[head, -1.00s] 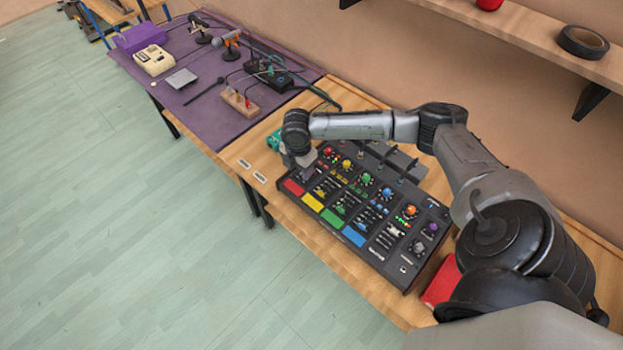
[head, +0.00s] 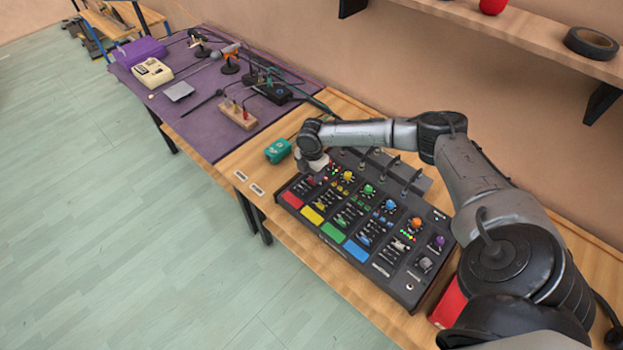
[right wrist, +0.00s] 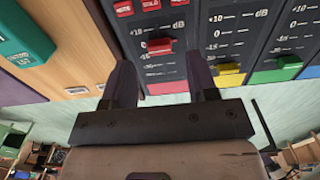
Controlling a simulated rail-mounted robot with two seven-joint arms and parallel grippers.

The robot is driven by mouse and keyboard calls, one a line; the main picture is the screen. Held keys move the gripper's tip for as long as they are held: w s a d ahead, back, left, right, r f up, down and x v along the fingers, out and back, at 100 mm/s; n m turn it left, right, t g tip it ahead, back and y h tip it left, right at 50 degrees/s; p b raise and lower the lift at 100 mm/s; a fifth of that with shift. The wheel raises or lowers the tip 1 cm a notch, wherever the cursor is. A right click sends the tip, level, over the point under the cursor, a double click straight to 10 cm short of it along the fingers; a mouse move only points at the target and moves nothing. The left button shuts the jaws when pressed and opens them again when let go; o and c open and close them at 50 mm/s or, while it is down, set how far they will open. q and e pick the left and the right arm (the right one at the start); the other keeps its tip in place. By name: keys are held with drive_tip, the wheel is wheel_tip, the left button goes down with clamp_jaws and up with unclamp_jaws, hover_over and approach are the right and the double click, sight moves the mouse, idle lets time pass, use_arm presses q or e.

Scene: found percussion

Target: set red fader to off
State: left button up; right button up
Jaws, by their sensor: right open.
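The red fader (right wrist: 160,45) is a small red cap on the leftmost strip of the black mixer (head: 408,292). In the right wrist view it sits below the red buttons (right wrist: 150,5), with scale marks beside and below it. My right gripper (right wrist: 160,65) is open and empty, its two dark fingers on either side of the red strip. The fader cap lies just beyond the fingertips, between their lines; I cannot tell whether they touch the panel. In the head view my right gripper (head: 313,166) covers the red fader. My left gripper is not in view.
A teal box (head: 278,151) stands left of the mixer, close to the gripper. A red block (head: 449,303) is at the mixer's right end. A purple-covered table (head: 190,112) lies beyond.

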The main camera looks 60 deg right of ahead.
sight(312, 180)
drive_tip(key=shift+f, duration=1.65)
drive_tip(key=shift+c, duration=0.5)
